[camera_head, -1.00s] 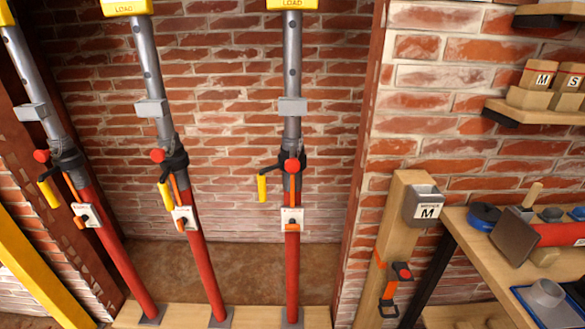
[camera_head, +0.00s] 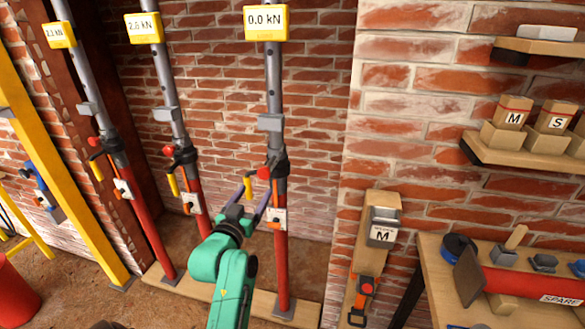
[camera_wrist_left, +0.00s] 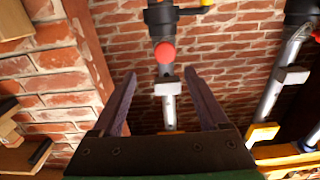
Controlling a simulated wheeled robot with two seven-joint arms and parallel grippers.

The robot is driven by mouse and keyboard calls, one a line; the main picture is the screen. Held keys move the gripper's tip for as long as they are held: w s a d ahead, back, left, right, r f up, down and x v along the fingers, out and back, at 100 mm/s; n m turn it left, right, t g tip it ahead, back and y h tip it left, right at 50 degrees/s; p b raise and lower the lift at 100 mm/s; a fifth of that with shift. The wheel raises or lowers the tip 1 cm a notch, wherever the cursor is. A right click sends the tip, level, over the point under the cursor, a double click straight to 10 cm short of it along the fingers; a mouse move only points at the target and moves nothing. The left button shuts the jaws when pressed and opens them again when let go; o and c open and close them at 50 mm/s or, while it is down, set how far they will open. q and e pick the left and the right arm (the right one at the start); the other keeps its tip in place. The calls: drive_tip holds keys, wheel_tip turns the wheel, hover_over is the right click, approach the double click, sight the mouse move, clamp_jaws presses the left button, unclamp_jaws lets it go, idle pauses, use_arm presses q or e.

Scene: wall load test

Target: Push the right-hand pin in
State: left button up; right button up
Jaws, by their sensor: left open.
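Three red-and-grey props stand in a row, each with a red-knobbed pin at its collar. The right-hand prop (camera_head: 281,250) carries a yellow load box (camera_head: 266,22) reading 0.0 kN. Its red pin knob (camera_head: 264,173) sticks out to the left of the dark collar (camera_head: 280,166). In the left wrist view, which looks inverted, the red knob (camera_wrist_left: 165,52) shows beyond and between the fingers. My left gripper (camera_head: 256,190) is open and empty, just below and in front of the knob, seemingly apart from it. How deep the pin sits is hidden. My right gripper is out of view.
The left prop (camera_head: 140,225) and middle prop (camera_head: 182,160) stand to the left; the middle box reads about 2.8 kN. A wooden post with a holder marked M (camera_head: 383,228) stands right. A bench (camera_head: 440,265) and shelf with blocks are further right.

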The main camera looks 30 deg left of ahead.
sight(267, 169)
use_arm(q)
drive_tip(key=x, duration=0.2)
drive_tip(key=a+p+x, duration=0.1)
drive_tip(key=x, duration=0.4)
drive_tip(key=shift+s+a+p, duration=0.2)
drive_tip(key=shift+a+p, duration=0.1)
drive_tip(key=shift+p, duration=0.05)
drive_tip(key=x, duration=0.4)
drive_tip(key=p+x, duration=0.1)
drive_tip(key=x, duration=0.1)
drive_tip(key=shift+w+d+f, duration=0.15)
drive_tip(key=shift+w+d, duration=0.05)
drive_tip(key=shift+d, duration=0.1)
drive_tip(key=shift+w+a+f, duration=0.1)
drive_tip(key=shift+w+a, duration=0.05)
drive_tip(key=shift+a, duration=0.1)
drive_tip(key=shift+d, duration=0.15)
clamp_jaws()
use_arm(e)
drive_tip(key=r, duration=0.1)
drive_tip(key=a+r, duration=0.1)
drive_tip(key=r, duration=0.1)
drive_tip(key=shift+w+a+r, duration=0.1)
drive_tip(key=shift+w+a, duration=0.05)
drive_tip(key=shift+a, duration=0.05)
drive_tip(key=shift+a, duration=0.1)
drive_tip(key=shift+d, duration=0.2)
